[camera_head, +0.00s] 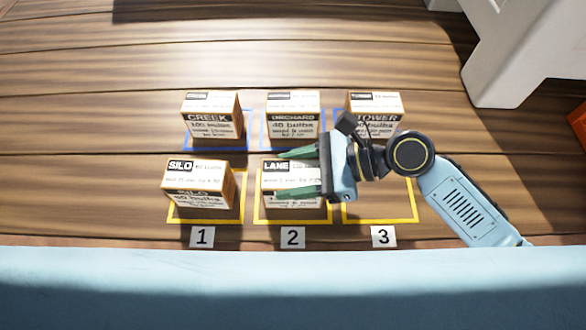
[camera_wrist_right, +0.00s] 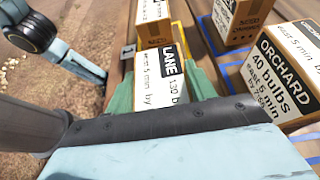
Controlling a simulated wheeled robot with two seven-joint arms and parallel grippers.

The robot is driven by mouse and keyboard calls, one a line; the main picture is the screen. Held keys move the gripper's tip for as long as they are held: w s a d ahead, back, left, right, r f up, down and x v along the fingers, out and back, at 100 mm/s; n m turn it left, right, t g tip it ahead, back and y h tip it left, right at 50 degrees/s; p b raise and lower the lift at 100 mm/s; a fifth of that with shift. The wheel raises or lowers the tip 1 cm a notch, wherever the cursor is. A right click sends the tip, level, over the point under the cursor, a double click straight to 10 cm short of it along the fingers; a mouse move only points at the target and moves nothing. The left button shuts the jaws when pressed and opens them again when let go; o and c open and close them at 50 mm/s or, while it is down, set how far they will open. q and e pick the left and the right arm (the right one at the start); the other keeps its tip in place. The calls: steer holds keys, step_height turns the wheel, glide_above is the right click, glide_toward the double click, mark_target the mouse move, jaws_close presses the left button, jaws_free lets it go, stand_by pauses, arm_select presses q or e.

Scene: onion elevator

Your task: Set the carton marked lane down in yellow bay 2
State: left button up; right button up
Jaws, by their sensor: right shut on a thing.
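The carton marked LANE (camera_head: 275,168) stands in yellow bay 2 (camera_head: 292,221), the middle yellow outline behind the number 2 card. My right gripper (camera_head: 302,174) reaches in from the right with its green fingers shut on this carton. In the right wrist view the LANE carton (camera_wrist_right: 158,76) sits between the green fingers. Whether its base touches the floor is hard to tell. The SILO carton (camera_head: 199,184) stands in yellow bay 1. Yellow bay 3 (camera_head: 380,220) is empty, partly under my right gripper. My left gripper is not clearly seen.
Cartons CREEK (camera_head: 211,122), ORCHARD (camera_head: 293,120) and TOWER (camera_head: 378,105) stand in blue bays behind the yellow row. ORCHARD is close behind LANE. Number cards (camera_head: 202,237) lie in front. A pale stand (camera_head: 510,60) is at the back right.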

steer(key=o, duration=1.3)
steer(key=shift+d+r, duration=0.15)
steer(key=shift+d, duration=0.05)
steer(key=v, duration=1.1)
steer(key=shift+d+r+b, duration=0.15)
steer(key=shift+d+b, duration=0.15)
steer(key=shift+b, duration=0.15)
